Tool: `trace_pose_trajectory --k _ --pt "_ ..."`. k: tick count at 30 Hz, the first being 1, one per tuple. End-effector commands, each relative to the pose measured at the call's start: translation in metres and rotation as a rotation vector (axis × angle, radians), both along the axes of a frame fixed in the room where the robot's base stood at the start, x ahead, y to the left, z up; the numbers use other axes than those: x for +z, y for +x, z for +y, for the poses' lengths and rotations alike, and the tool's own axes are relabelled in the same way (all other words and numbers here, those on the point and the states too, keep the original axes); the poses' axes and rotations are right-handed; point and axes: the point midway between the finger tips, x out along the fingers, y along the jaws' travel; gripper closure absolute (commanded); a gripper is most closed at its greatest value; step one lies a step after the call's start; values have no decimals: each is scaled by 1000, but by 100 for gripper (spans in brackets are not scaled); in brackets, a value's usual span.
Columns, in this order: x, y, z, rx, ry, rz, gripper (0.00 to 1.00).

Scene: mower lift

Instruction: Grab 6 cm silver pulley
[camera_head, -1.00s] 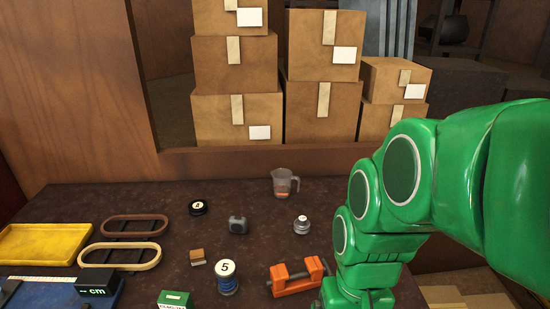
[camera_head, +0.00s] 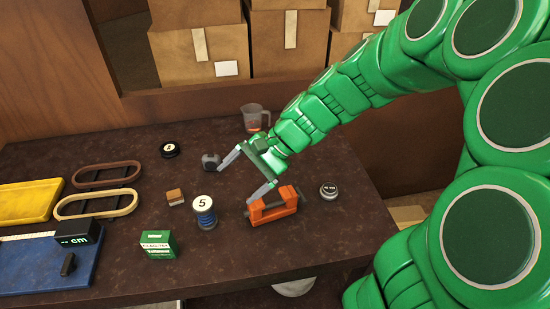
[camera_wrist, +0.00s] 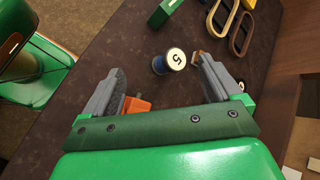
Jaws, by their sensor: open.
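I cannot single out the 6 cm silver pulley with certainty. A round silver-sided piece with a dark, lettered top (camera_head: 329,190) sits right of the orange clamp (camera_head: 272,207); its lettering is too small to read. A smaller silver piece with a pale top showed behind the clamp earlier; that spot is now covered by my gripper. My gripper (camera_head: 238,183) is open and empty, fingers spread between the grey block (camera_head: 210,161) and the clamp. In the wrist view my gripper (camera_wrist: 158,66) has the blue spool marked 5 (camera_wrist: 170,62) beyond its fingertips and no silver piece visible.
A black disc (camera_head: 170,150), a wooden block (camera_head: 175,197), a green box (camera_head: 158,244), two belts (camera_head: 98,204), a yellow tray (camera_head: 30,202) and a blue board (camera_head: 35,267) occupy the left. A measuring cup (camera_head: 252,117) stands behind my gripper. Cardboard boxes (camera_head: 225,68) stack behind the table.

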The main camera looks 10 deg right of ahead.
Motion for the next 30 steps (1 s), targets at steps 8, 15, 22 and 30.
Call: trace_pose_trajectory --k 8,15,22,30 --pt "-14 69 -9 -238 157 110 8" --pt "-39 127 -32 -462 277 222 8" --pt "-72 178 -69 -688 385 336 8" --pt "-127 224 -127 -961 497 482 8"
